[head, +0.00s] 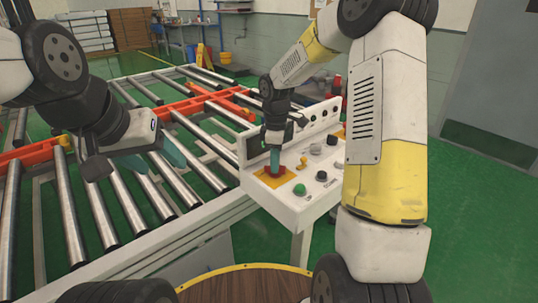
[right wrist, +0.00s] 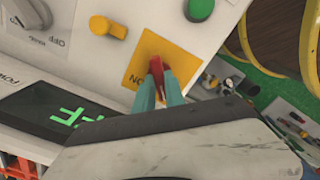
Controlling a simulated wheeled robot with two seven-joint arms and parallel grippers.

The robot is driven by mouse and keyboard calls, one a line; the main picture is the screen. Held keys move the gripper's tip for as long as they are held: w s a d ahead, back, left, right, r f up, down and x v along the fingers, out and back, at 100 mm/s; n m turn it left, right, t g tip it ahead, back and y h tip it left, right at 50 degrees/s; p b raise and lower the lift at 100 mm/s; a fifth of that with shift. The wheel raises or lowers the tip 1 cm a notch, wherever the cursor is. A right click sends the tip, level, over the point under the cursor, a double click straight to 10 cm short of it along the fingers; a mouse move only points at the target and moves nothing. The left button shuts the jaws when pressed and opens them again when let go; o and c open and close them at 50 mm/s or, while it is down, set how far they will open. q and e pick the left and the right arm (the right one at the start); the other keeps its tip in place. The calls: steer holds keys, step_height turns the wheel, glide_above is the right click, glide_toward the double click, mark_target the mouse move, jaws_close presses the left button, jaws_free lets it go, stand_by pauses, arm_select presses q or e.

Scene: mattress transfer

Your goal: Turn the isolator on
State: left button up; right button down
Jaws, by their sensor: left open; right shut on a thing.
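The isolator is a red handle (head: 267,172) on a yellow plate (head: 281,183) on the white control panel (head: 285,207). In the right wrist view the red handle (right wrist: 157,69) stands on the yellow plate (right wrist: 185,52), where "ON" is printed near one edge. My right gripper (head: 274,163) points down with its teal fingers shut on the handle; the fingers also show in the right wrist view (right wrist: 159,92) and hide part of it. A dark display (right wrist: 62,112) beside it shows green letters, partly hidden, reading "FF". My left gripper (head: 153,158) is open and empty above the rollers.
The panel also carries a green button (head: 300,189), a yellow knob (head: 303,161) and several dark knobs. A roller conveyor (head: 110,205) with orange parts lies left of the panel. A round wooden top (head: 245,285) is at the front. Green floor is open at the right.

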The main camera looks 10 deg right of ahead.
steer(key=m, duration=0.8)
steer(key=shift+r+m, duration=0.1)
steer(key=shift+m, duration=0.2)
steer(key=m, duration=0.4)
steer(key=shift+w+m, duration=0.1)
steer(key=shift+m, duration=2.2)
steer(key=c, duration=1.4)
jaws_free()
